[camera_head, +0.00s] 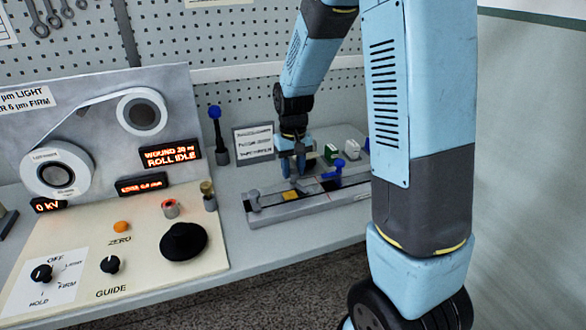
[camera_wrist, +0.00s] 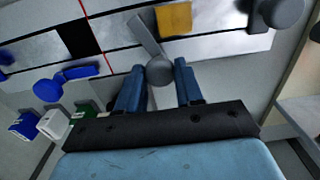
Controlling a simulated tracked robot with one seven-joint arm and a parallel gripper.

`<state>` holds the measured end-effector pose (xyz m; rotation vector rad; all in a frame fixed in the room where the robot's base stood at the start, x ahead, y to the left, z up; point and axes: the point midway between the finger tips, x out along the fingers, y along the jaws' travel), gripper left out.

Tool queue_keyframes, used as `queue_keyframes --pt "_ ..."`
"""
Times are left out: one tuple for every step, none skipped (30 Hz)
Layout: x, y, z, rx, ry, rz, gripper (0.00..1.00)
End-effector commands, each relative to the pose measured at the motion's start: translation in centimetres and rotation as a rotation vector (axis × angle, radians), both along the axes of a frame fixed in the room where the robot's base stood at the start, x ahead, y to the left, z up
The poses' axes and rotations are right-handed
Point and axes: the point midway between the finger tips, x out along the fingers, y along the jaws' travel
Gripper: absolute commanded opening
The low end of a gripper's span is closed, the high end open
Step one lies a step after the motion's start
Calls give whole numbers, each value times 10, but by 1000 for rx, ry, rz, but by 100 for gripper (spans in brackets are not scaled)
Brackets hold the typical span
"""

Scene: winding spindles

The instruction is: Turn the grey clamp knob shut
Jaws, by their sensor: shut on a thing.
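The grey clamp knob (camera_wrist: 160,72) is a round grey head with a flat grey lever, on the pale metal splicing bar (camera_wrist: 215,50). My gripper (camera_wrist: 159,69) has its two blue fingers on either side of the round head, shut on it. The lever points up and slightly left in the wrist view, towards a yellow piece (camera_wrist: 174,18) on the bar. In the head view my gripper (camera_head: 293,172) is down at the bar (camera_head: 270,214), and the fingers mostly hide the knob.
A blue lever knob (camera_head: 338,166) stands farther right on the bar. Green (camera_head: 331,153) and white (camera_head: 350,148) blocks sit behind it. A blue-topped post (camera_head: 216,128) and a small sign (camera_head: 254,142) stand behind the bar. The control panel (camera_head: 130,265) lies to the left.

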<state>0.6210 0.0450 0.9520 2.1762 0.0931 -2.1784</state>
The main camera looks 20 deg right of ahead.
Motion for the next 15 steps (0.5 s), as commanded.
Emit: queue_keyframes --pt "1 0 1 0 -4 -41 5" --pt "1 0 1 0 -4 -67 5" --pt "1 0 1 0 -4 -101 5" --pt "1 0 1 0 -4 -125 5" --pt "2 0 1 0 -4 -148 5" --pt "1 0 1 0 -4 -178 5" --pt "1 0 1 1 -4 -200 5" --pt "1 0 1 1 -4 -220 5" --pt "1 0 1 1 -4 -246 5" --pt "1 0 1 1 -4 -264 5" --pt "1 0 1 1 -4 -281 5" --pt "2 0 1 1 -5 -302 5" --pt "2 0 1 1 -5 -316 5" --pt "2 0 1 1 -5 -330 5" --pt "2 0 1 1 -5 -345 5"
